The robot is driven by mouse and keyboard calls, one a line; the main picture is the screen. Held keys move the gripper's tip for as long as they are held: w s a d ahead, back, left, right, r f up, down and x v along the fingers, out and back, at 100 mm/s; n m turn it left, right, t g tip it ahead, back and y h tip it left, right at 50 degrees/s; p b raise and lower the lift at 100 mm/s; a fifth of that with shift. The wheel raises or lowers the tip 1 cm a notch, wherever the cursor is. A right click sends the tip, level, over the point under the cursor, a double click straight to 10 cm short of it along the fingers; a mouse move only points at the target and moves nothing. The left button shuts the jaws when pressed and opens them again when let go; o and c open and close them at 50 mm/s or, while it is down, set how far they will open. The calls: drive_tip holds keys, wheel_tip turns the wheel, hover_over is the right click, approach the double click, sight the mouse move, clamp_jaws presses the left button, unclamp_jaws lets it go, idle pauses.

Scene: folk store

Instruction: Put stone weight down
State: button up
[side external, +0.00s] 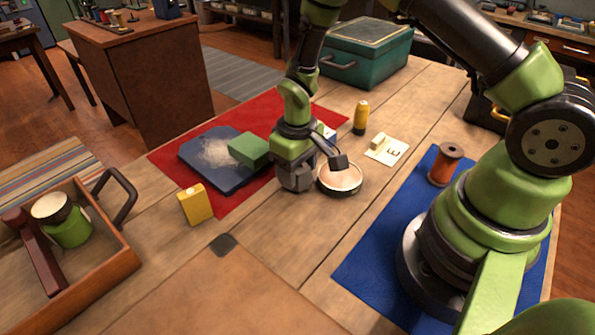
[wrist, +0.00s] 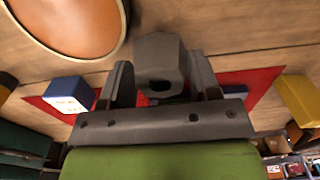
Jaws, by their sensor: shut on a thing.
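The stone weight (wrist: 160,60) is a small grey block with a dark hollow in its near face. It sits between the two fingers of my gripper (wrist: 162,85) in the wrist view, and the fingers are shut on it.
A blue tray (side external: 195,172) and a green block (side external: 249,149) lie on the red cloth (side external: 240,203). A yellow box (side external: 196,204), yellow bottle (side external: 361,117), letter card (side external: 388,151) and spool (side external: 445,164) stand around. A wooden crate (side external: 105,270) is at left.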

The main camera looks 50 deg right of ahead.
wheel_tip(320, 180, up, 7)
drive_tip(key=shift+r, duration=0.1)
drive_tip(key=shift+s+a+r, duration=0.4)
drive_tip(key=shift+a+r, duration=0.25)
drive_tip(key=shift+r, duration=0.2)
drive_tip(key=s+a, duration=0.6)
hover_over(301, 230)
wheel_tip(301, 230, down, 4)
drive_tip(key=shift+f, duration=2.7)
drive_tip(key=shift+f, duration=0.1)
drive_tip(key=o, duration=1.2)
